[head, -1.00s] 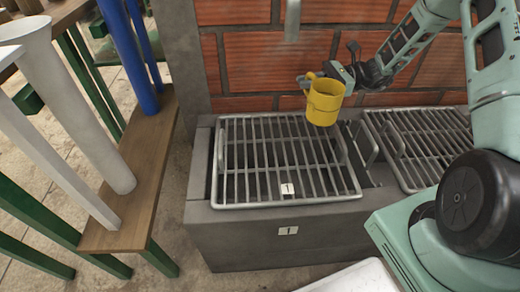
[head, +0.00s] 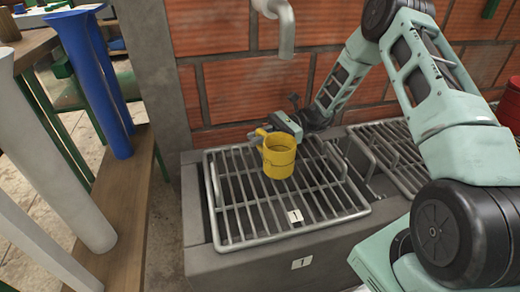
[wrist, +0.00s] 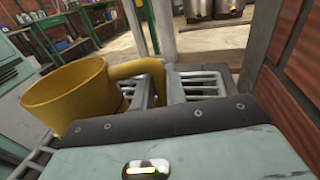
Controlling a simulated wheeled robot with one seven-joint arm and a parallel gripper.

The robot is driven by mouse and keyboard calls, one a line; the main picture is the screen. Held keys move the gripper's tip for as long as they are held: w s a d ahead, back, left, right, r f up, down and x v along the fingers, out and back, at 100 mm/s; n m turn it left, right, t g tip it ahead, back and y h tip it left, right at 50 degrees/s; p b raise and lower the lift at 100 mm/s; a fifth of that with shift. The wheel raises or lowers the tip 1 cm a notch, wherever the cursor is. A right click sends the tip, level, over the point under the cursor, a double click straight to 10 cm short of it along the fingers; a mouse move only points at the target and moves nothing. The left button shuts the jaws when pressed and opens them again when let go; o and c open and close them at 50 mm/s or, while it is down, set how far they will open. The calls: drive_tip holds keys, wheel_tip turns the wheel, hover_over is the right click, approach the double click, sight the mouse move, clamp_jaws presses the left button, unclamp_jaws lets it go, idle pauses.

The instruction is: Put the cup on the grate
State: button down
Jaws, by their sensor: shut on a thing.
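The yellow cup (head: 279,156) is upright over the back middle part of the left grate (head: 238,205) in the head view. My gripper (head: 262,133) is shut on the cup's handle, at the cup's back left side. In the wrist view the cup (wrist: 75,92) is at the left and its handle (wrist: 140,68) runs between the fingers (wrist: 155,90). The cup's base is at or just above the bars; I cannot tell whether it touches.
A metal spout (head: 285,30) hangs above the grate from the brick wall (head: 225,95). A second grate (head: 400,150) lies to the right. A wooden bench (head: 120,240) with white and blue pipes stands at the left. The front of the left grate is clear.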

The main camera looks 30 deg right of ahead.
sight(261, 145)
drive_tip(key=shift+f+b, duration=0.35)
drive_tip(key=shift+f, duration=1.1)
drive_tip(key=shift+f, duration=0.1)
drive_tip(key=c, duration=1.4)
unclamp_jaws()
drive_tip(key=shift+c, duration=0.2)
drive_tip(key=d+p, duration=0.1)
drive_tip(key=d, duration=0.5)
drive_tip(key=d+p, duration=0.2)
drive_tip(key=d, duration=0.4)
drive_tip(key=shift+w+r, duration=0.2)
